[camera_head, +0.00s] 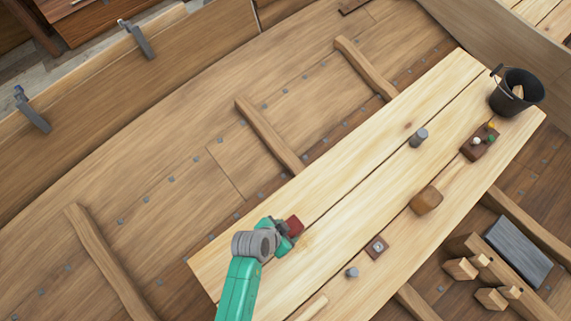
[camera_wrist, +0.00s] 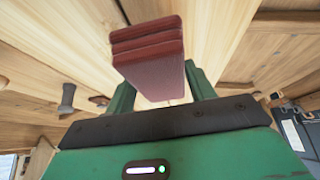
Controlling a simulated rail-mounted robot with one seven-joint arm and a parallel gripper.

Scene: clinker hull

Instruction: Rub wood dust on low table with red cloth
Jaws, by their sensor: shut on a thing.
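My green gripper (camera_head: 289,234) is over the near left part of the low table (camera_head: 345,185), a pale plank top. It is shut on the red cloth (camera_head: 295,225), a folded dark-red pad. In the wrist view the cloth (camera_wrist: 150,55) sits between the two green fingers, and its layered folds show. I cannot tell whether the cloth touches the planks. A faint tan patch of wood dust (camera_head: 304,241) shows on the table just right of the cloth. Part of the table is hidden behind my arm.
On the table are a grey cylinder (camera_head: 419,137), a brown block (camera_head: 426,200), a small square piece (camera_head: 377,247), a small grey peg (camera_head: 352,272), a dark tray (camera_head: 479,144) and a black bucket (camera_head: 516,93). Hull ribs (camera_head: 270,135) lie beyond. Bare planks lie between these objects.

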